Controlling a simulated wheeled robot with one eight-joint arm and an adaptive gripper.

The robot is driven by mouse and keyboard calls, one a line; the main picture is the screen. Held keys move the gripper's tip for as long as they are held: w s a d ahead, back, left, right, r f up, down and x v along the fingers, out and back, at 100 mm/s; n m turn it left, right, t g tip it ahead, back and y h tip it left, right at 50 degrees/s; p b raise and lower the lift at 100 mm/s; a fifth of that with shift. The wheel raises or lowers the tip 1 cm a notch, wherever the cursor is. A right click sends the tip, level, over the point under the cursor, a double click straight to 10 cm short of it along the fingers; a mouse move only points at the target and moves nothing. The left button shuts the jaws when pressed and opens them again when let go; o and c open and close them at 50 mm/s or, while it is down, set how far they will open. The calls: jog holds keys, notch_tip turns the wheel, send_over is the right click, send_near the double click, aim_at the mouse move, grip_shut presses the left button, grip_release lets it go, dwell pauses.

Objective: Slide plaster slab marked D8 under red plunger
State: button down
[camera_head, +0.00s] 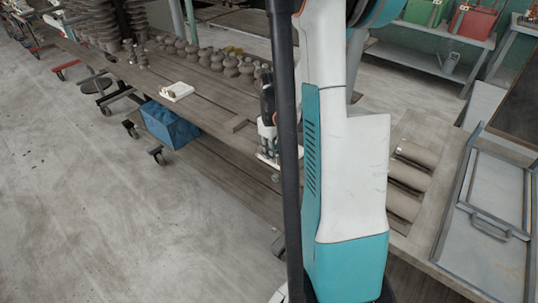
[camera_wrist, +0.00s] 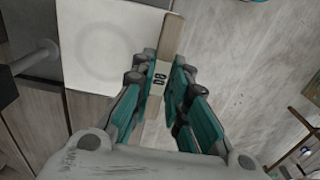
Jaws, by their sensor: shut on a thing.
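In the wrist view, a white plaster slab (camera_wrist: 95,40) with a faint round ring on its face lies at the upper left. A narrow tan handle strip (camera_wrist: 171,38) runs along its right side, with a dark marking that looks like D8 between my fingers. My gripper (camera_wrist: 161,80) is shut on this strip. In the head view, my gripper (camera_head: 267,128) is at the front edge of the wooden bench, partly hidden by my arm, with a small pale slab edge just below it. I cannot make out a red plunger in either view.
Another pale slab (camera_head: 177,91) with a small brown piece on it lies on the bench (camera_head: 205,95). Several grey clay pots (camera_head: 231,66) stand along the back. A blue crate (camera_head: 168,124) sits below. A grey cylinder (camera_wrist: 36,60) is left of the slab. Open floor (camera_head: 80,190) lies in front.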

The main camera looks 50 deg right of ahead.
aim_at(284, 150)
jog(key=shift+w+d+f, duration=0.1)
jog(key=shift+d, duration=1.15)
jog(key=shift+w+d, duration=0.1)
jog(key=shift+d, duration=1.1)
jog(key=shift+d+b, duration=0.3)
jog(key=shift+d, duration=0.35)
jog(key=c, duration=1.5)
grip_release()
